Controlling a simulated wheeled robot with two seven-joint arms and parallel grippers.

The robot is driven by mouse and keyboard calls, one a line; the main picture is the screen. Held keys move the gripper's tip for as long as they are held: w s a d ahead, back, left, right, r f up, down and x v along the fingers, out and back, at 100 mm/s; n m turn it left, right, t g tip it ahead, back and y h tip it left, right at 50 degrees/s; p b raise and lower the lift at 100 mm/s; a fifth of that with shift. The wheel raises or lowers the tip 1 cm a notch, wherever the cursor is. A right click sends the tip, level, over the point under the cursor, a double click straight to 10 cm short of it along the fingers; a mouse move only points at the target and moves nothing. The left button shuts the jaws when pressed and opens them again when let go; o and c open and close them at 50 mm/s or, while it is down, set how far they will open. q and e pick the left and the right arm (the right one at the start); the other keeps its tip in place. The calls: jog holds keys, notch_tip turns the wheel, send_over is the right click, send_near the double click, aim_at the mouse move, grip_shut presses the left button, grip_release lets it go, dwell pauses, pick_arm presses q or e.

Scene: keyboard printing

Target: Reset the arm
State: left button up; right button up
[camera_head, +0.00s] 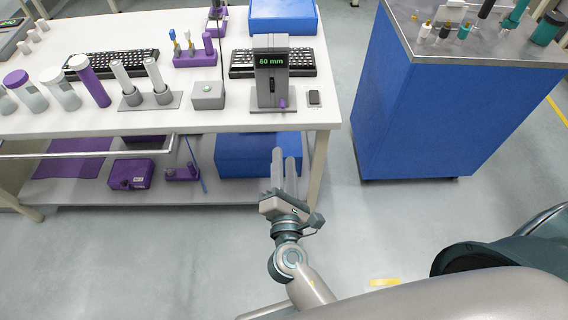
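My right gripper (284,160) is in front of the white table (215,122), in the lower middle of the head view. Its two pale fingers point away from me, toward the table's front edge. A narrow gap shows between the fingers, and I see nothing held there. My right arm (300,285) comes up from the bottom of the view. My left gripper is not in view.
A blue cabinet (415,115) stands to the right. Clear floor (150,260) lies in front.

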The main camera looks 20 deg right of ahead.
dwell(0.5)
jog(key=s+a+f+m+g+y, duration=0.2)
jog(key=s+f+m+g+y, duration=0.1)
jog(key=f, duration=1.3)
jog(key=s+a+f+m+g+y, duration=0.1)
jog(key=s+f+m+g+y, duration=0.25)
jog(key=f, duration=1.25)
jog(key=s+d+f+m+g, duration=0.2)
jog(key=s+f+m, duration=0.4)
jog(key=s+f, duration=0.3)
jog(key=s+d+f+m+g, duration=0.3)
jog(key=s+d+f+m, duration=0.2)
jog(key=s+f+m, duration=0.2)
notch_tip(320, 180, down, 4)
jog(key=shift+s+d+f, duration=0.1)
jog(key=shift+s+d, duration=0.2)
jog(key=shift+s, duration=0.8)
